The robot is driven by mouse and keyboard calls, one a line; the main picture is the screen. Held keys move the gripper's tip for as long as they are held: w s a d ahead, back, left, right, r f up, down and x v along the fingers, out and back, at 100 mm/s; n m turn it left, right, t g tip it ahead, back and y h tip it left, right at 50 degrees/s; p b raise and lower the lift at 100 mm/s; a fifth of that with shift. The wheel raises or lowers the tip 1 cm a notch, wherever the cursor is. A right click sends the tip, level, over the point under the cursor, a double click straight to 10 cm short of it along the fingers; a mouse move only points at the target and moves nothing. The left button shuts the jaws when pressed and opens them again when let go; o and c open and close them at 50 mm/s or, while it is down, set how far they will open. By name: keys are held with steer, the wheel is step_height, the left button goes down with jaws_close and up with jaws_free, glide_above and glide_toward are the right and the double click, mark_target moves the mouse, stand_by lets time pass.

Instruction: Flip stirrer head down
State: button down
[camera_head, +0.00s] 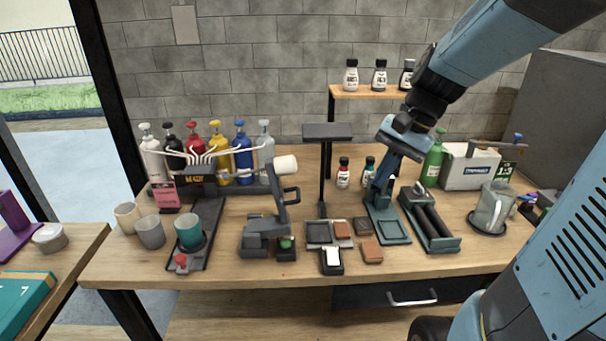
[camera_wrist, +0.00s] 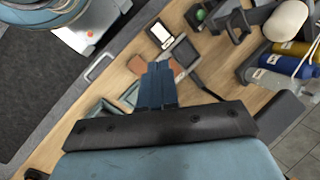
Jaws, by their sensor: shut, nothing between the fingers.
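The likeliest stirrer is a dark grey device (camera_head: 262,228) left of the table's middle. Its arm tilts up, with a white rounded end (camera_head: 285,164) at the top and a loop handle on its right side. It also shows at the upper right of the wrist view, where the white end (camera_wrist: 287,20) is clear. My gripper (camera_head: 380,188) is shut and empty, pointing down above a teal base (camera_head: 388,231) right of the middle. In the wrist view, my closed fingers (camera_wrist: 158,78) show in the centre, apart from the grey device. Their exact height is unclear.
A dark stand (camera_head: 327,132) rises between my gripper and the grey device. Small trays and brown blocks (camera_head: 372,252) lie in front. Coloured bottles (camera_head: 243,150) stand behind left. A dark double-roller tray (camera_head: 430,222) and a glass jug (camera_head: 492,208) are to the right.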

steer(key=w+f+m+g+y, duration=0.1)
steer(key=w+f+m+y, duration=0.7)
steer(key=w, duration=0.5)
steer(key=shift+w+d+f+m+y, duration=0.2)
steer(key=shift+w+d+m+y, duration=0.2)
steer(key=shift+m+y, duration=0.1)
steer(key=shift+a, duration=0.1)
steer(key=s+a+r+x, duration=0.1)
steer(key=r+x, duration=0.1)
steer(key=x, duration=1)
steer(key=shift+a+r, duration=0.2)
steer(key=shift+a, duration=0.1)
